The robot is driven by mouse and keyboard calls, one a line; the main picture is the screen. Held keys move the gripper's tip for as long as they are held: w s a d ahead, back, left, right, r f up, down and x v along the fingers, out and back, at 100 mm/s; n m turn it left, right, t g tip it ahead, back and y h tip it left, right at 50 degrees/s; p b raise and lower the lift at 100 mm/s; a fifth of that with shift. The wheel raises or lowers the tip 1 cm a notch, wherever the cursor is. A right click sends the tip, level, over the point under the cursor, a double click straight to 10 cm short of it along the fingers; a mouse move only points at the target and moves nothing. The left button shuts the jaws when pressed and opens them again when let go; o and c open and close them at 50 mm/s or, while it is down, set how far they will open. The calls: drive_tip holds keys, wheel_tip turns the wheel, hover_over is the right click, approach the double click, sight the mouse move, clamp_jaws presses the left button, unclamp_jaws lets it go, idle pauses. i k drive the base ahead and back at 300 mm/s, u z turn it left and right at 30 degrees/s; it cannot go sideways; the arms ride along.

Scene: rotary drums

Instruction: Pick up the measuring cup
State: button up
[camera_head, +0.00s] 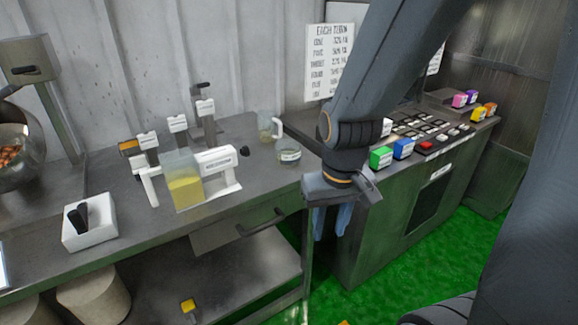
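A clear cup with a pale handle (267,127), which looks like the measuring cup, stands upright at the back right of the grey metal workbench, by the wall. My gripper (342,192) hangs at the end of my arm, in front of the gap between the bench and the control console. It is apart from the cup, to its right and nearer the camera.
A small labelled glass dish (289,156) sits just in front of the cup. A clear container of yellow liquid (184,186) in a white stand is to its left. A white box (90,226) stands front left. The console (400,205) with coloured blocks is right.

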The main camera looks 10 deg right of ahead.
sight(284, 158)
drive_tip(key=u, duration=0.1)
drive_tip(key=i, duration=0.95)
drive_tip(key=z, duration=0.2)
